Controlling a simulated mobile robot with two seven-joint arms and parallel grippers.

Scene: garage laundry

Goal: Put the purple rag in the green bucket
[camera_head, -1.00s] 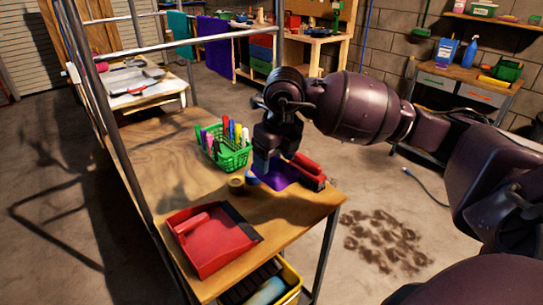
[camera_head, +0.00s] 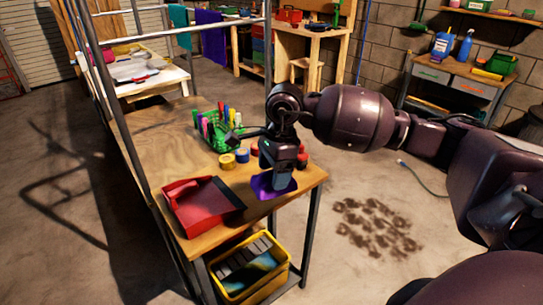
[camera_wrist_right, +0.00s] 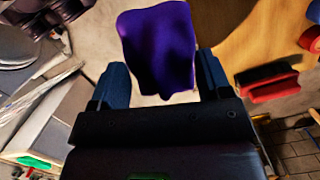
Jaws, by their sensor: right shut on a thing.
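The purple rag (camera_head: 268,187) hangs below my right gripper (camera_head: 276,176) near the front edge of the wooden table (camera_head: 165,133). In the right wrist view the rag (camera_wrist_right: 160,50) shows beyond and between the two fingers of my right gripper (camera_wrist_right: 163,88), which is shut on it. In the head view the gripper hides part of the rag, and I cannot tell how far the rag is above the table. I cannot make out a green bucket for certain. My left gripper is not in view.
On the table are a green basket (camera_head: 226,140) of markers, a red dustpan (camera_head: 200,205) and tape rolls (camera_head: 228,161). A yellow crate (camera_head: 250,292) sits below. A green container (camera_head: 500,64) stands on the right-hand bench (camera_head: 450,70). Purple cloth (camera_head: 211,42) hangs behind. Floor right is open.

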